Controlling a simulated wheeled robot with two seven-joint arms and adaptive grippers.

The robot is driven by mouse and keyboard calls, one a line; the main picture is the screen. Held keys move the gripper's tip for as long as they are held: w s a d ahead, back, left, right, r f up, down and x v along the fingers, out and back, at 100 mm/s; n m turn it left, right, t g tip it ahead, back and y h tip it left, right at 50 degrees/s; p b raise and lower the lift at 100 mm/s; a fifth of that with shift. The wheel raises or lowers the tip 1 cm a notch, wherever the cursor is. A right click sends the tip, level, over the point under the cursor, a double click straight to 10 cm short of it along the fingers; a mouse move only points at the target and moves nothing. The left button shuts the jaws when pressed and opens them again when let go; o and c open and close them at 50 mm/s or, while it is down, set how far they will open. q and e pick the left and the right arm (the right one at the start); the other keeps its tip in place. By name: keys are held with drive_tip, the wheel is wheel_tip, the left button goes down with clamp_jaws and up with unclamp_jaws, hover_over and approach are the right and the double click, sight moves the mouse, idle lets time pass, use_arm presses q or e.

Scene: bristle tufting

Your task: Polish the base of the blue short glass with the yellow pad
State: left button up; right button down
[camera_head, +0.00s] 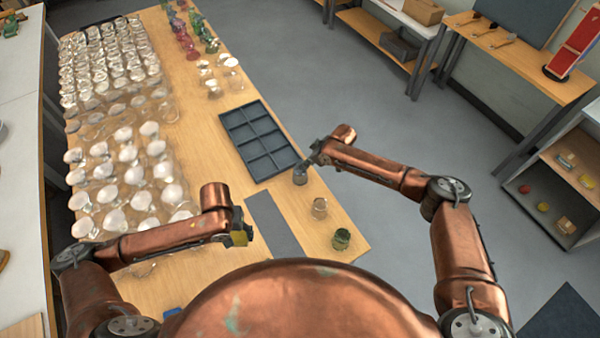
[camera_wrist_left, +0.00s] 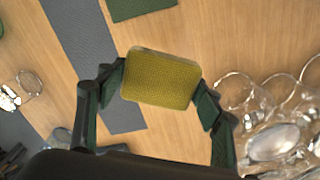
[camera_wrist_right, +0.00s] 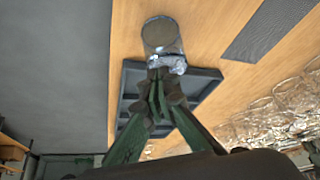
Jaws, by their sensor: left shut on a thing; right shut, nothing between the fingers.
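The yellow pad (camera_wrist_left: 162,80) is held between the two fingers of my left gripper (camera_wrist_left: 155,88); it also shows in the head view (camera_head: 239,238), above the table near the grey strip. A short grey-blue glass (camera_head: 300,176), which looks like the blue short glass, stands on the table near the tray's corner. It also shows in the right wrist view (camera_wrist_right: 161,36), just beyond the fingertips. My right gripper (camera_head: 314,158) is shut and empty close beside this glass. In the right wrist view its closed fingertips (camera_wrist_right: 158,80) overlap the glass's near end; I cannot tell whether they touch.
A dark compartment tray (camera_head: 262,140) lies on the table behind the glass. A grey strip (camera_head: 272,225) lies in front. A clear glass (camera_head: 320,207) and a green glass (camera_head: 341,239) stand near the right edge. Many clear glasses (camera_head: 125,180) crowd the left side.

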use_arm(q)
drive_tip(key=shift+f+b, duration=0.3)
drive_tip(key=shift+f, duration=0.1)
use_arm(e)
drive_tip(key=shift+f, duration=0.55)
use_arm(q)
drive_tip(key=shift+r, duration=0.1)
drive_tip(key=shift+r+p, duration=2.55)
drive_tip(key=shift+r, duration=0.05)
use_arm(e)
drive_tip(key=shift+r, duration=3.1)
drive_tip(key=shift+f, duration=0.1)
